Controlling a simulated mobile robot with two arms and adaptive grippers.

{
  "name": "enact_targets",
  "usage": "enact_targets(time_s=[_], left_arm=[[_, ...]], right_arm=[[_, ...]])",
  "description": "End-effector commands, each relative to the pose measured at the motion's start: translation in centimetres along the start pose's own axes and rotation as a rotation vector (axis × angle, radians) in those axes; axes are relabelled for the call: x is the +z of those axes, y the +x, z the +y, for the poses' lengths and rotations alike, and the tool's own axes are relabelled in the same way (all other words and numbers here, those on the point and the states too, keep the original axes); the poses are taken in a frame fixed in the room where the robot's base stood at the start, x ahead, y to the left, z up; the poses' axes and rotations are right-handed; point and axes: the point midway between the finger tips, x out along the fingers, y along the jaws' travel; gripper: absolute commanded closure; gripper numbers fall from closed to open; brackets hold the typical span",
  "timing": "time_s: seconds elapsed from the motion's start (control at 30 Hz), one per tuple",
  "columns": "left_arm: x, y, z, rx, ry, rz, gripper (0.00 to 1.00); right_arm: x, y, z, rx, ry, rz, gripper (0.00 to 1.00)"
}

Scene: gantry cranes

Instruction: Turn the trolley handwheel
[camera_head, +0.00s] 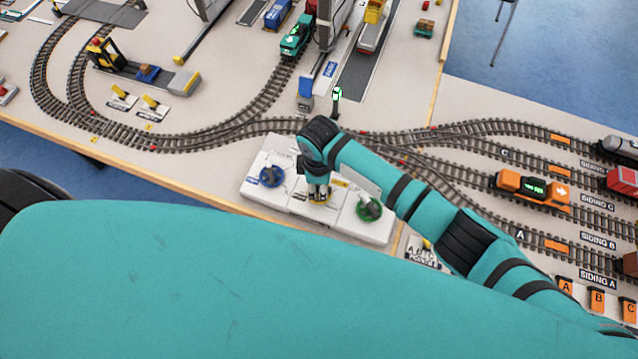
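A white control panel (290,207) at the table's near edge carries a row of handwheels. A blue handwheel (270,177) is on the left, a yellow one (318,199) in the middle, and a green one (369,209) on the right. Their labels are too small to read, so I cannot tell which is the trolley wheel. My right gripper (318,190) points down at the yellow handwheel, which it mostly hides. Its fingers are at the wheel; whether they close on it is not clear. My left gripper is not in view.
Model tracks run behind the panel and to the right. An orange locomotive (532,188) stands on a siding. A green signal (336,101) stands behind my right wrist. Yellow levers (155,104) are at the left. Part of the crane (327,35) shows at the top.

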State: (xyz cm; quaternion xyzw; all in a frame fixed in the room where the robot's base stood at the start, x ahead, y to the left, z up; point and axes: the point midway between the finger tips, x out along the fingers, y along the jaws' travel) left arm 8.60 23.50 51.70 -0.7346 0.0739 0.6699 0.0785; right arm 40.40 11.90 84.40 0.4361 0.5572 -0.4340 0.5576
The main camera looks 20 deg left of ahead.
Motion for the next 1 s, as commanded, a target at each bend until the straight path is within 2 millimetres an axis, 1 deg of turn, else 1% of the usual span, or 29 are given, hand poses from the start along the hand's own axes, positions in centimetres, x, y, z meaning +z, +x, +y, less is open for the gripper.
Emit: enact_targets(time_s=[0.27,0.37,0.47,0.8,0.9,1.0], left_arm=[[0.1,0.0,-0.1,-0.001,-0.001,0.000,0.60],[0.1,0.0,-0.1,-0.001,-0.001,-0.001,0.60],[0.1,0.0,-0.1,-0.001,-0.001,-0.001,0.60],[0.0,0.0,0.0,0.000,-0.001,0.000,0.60],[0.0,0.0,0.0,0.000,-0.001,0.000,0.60],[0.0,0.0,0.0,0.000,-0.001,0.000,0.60]], right_arm=[[0.1,0.0,-0.1,-0.002,0.002,-0.001,0.65],[0.0,-0.5,0.0,-0.001,0.002,0.001,0.65],[0.0,-1.9,0.0,0.000,0.001,0.002,0.65],[0.0,-9.0,0.1,0.002,0.000,0.002,0.65],[0.0,-10.5,0.0,0.001,0.001,0.001,0.65],[0.0,-11.4,0.0,0.000,0.001,0.000,0.65]])
